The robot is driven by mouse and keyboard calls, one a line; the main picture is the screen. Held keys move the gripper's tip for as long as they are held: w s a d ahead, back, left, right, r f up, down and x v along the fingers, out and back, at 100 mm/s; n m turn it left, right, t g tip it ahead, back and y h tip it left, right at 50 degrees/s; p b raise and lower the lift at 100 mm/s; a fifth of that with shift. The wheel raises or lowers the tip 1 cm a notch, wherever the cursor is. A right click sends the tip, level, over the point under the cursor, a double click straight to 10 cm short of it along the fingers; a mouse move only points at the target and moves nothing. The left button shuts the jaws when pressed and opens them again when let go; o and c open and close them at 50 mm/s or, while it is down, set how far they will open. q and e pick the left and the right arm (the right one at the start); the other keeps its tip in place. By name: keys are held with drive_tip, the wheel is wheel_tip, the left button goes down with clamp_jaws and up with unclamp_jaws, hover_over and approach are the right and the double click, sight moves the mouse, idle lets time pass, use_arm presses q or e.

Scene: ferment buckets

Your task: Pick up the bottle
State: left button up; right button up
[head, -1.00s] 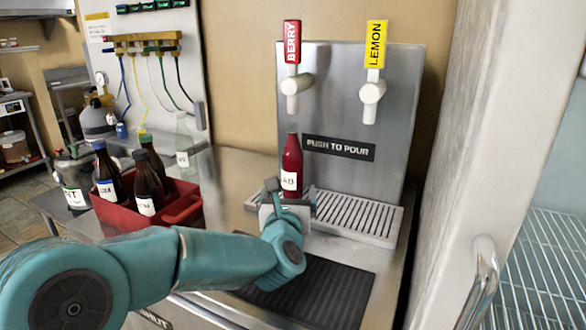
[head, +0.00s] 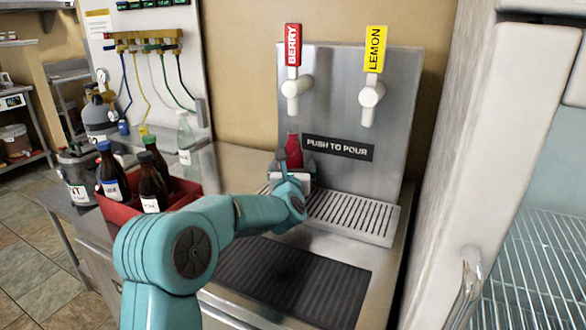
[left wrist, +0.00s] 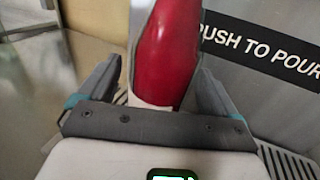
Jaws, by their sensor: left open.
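A bottle of red liquid (head: 293,146) stands upright at the left end of the drip tray, under the berry tap. My left gripper (head: 294,166) is in front of it and hides its lower part. In the left wrist view the red bottle (left wrist: 168,60) is between the two open fingers of the left gripper (left wrist: 160,85), with a finger on each side. The fingers do not grip it. A little of its white label shows low down. My right gripper is not in view.
The steel dispenser (head: 390,150) with berry and lemon taps stands behind. A drip tray (head: 350,215) and dark mat (head: 290,280) lie right and front. A red crate (head: 120,212) of dark bottles and a clear bottle (head: 186,140) are left. A fridge stands right.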

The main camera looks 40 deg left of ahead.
use_arm(q)
drive_tip(key=c, duration=1.3)
drive_tip(key=shift+r, duration=0.1)
drive_tip(key=c, duration=0.4)
drive_tip(key=shift+o, duration=0.2)
drive_tip(key=shift+r, duration=0.85)
drive_tip(key=s+a+b+v, duration=0.1)
drive_tip(key=a+b+v, duration=0.1)
drive_tip(key=v, duration=1.4)
drive_tip(key=s+a+b+v, duration=0.2)
drive_tip(key=b+v, duration=0.1)
drive_tip(key=v, duration=1.3)
drive_tip(key=shift+f+b, duration=0.2)
drive_tip(key=shift+b, duration=0.15)
